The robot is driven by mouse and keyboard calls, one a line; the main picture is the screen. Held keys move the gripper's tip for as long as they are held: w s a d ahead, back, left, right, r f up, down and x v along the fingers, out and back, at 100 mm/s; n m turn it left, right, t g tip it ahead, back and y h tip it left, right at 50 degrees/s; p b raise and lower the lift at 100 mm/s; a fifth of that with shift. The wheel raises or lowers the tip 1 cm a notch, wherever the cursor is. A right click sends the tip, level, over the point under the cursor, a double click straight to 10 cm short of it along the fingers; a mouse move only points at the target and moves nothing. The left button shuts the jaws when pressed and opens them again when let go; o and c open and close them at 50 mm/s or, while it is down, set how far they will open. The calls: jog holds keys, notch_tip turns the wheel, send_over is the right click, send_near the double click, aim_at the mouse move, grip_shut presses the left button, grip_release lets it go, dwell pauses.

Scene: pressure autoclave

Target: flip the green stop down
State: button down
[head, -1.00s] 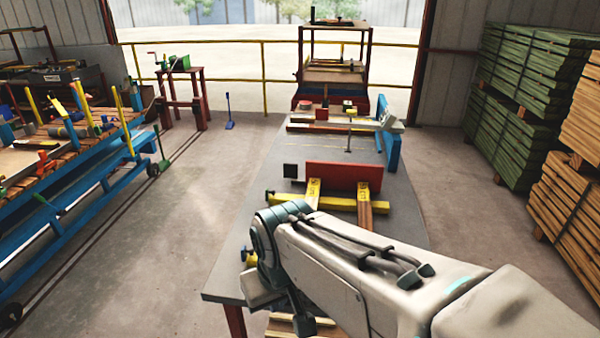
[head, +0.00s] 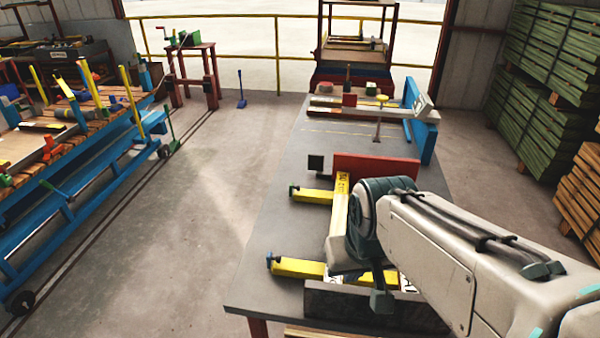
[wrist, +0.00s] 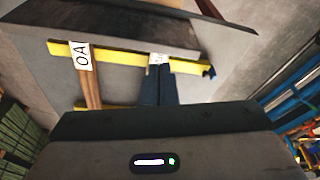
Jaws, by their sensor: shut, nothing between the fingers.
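In the head view my arm hides the fingers, near and right of the green piece.
A red block (head: 375,168) stands behind the bars. A dark slab (head: 330,300) lies at the table's near edge. A blue cart (head: 75,205) stands left, across open floor. Stacked green timber (head: 550,60) is at right.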

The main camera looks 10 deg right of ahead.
jog(key=w+d+f+m+t+y+b, duration=0.1)
jog(key=w+d+f, duration=0.1)
jog(key=w, duration=1.1)
jog(key=w+d+f+m+t+y+b, duration=0.1)
jog(key=w+f, duration=0.3)
jog(key=w, duration=0.9)
jog(key=w+d+f+m+t+y+b, duration=0.1)
jog(key=w+d+f, duration=0.2)
jog(key=w, duration=1)
jog(key=shift+w+d+f, duration=0.35)
jog(key=shift+f, duration=0.1)
jog(key=p+x, duration=0.1)
jog(key=x, duration=0.8)
jog(key=shift+w+a, duration=0.15)
jog(key=shift+a, duration=0.05)
jog(key=a, duration=0.1)
jog(key=w+a+p, duration=0.1)
jog(key=a, duration=0.1)
jog(key=shift+w+f, duration=0.1)
jog(key=shift+w, duration=0.15)
jog(key=shift+w+a+f+p, duration=0.1)
jog(key=shift+w+a+p, duration=0.2)
jog(key=shift+a, duration=0.1)
